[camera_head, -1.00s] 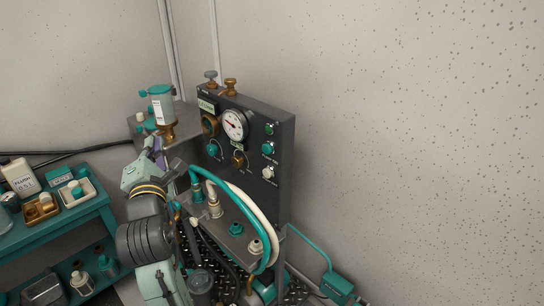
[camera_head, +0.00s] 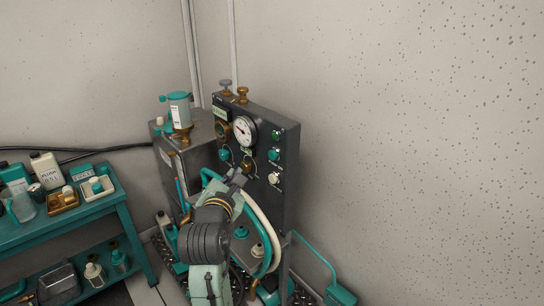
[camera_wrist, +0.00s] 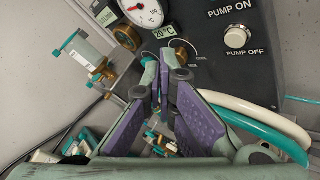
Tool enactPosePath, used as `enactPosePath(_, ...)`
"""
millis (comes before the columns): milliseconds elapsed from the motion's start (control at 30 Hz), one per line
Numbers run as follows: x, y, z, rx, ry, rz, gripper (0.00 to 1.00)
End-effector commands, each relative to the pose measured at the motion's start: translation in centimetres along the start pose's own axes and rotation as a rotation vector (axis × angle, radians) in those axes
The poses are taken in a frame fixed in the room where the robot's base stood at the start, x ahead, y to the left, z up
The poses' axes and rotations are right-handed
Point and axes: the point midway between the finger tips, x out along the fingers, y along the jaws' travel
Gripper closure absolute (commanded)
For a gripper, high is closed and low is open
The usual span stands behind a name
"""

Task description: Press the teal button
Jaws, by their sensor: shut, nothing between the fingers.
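The teal button (camera_head: 274,154) sits on the right side of the dark control panel (camera_head: 292,190), between a green button (camera_head: 276,134) above and a white button (camera_head: 274,178) below. The teal button is outside the wrist view, which shows the white button (camera_wrist: 236,37) between the labels PUMP ON and PUMP OFF. My gripper (camera_head: 239,175) is shut and empty, in front of the panel, left of and lower than the teal button in the picture. In the wrist view its purple-padded fingers (camera_wrist: 164,78) meet near the middle. It looks apart from the buttons.
A round gauge (camera_head: 245,130), a teal knob (camera_head: 224,154) and a brass knob (camera_head: 246,167) are on the panel's left half. Teal and cream hoses (camera_head: 264,220) arch below the buttons. A teal cart (camera_head: 120,196) with bottles stands at left.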

Motion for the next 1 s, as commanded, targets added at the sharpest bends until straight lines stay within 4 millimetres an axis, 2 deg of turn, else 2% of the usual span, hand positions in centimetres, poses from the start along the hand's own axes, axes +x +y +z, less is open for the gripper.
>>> enactPosePath(600,5.1,-3.7,4.0,0.001,0.0,-0.002,1.0)
enactPosePath(1000,6.0,-4.4,4.4,0.001,0.0,0.001,1.0)
